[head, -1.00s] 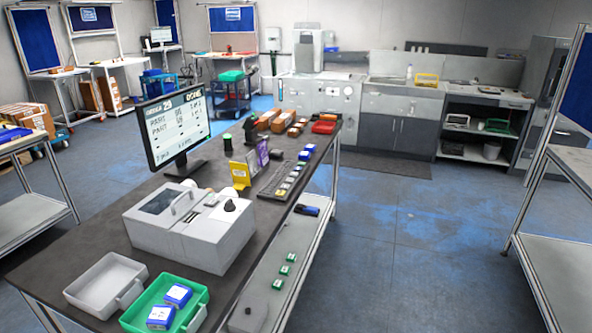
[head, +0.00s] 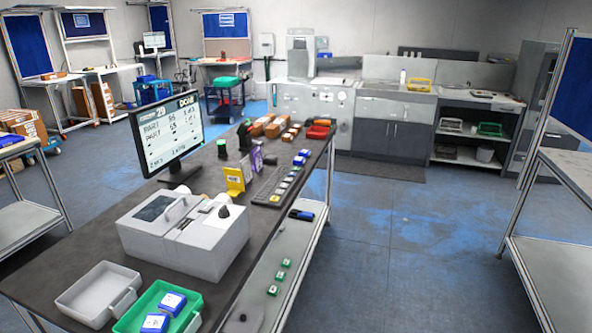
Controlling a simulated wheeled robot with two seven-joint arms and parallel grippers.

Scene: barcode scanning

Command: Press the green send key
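A long grey key strip (head: 272,187) lies along the right edge of the dark workbench (head: 85,240), with small keys on it. The keys are too small to tell which one is the green send key. A monitor (head: 168,135) with lines of text stands to the left of the strip on the bench. Neither of my grippers is in view, and nothing touches the strip.
A grey machine (head: 185,235), an open grey tray (head: 85,300) and a green tray (head: 190,318) with blue-and-white boxes fill the near bench. A yellow sign (head: 235,180) stands beside the strip. Blue floor (head: 390,235) is clear to the right.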

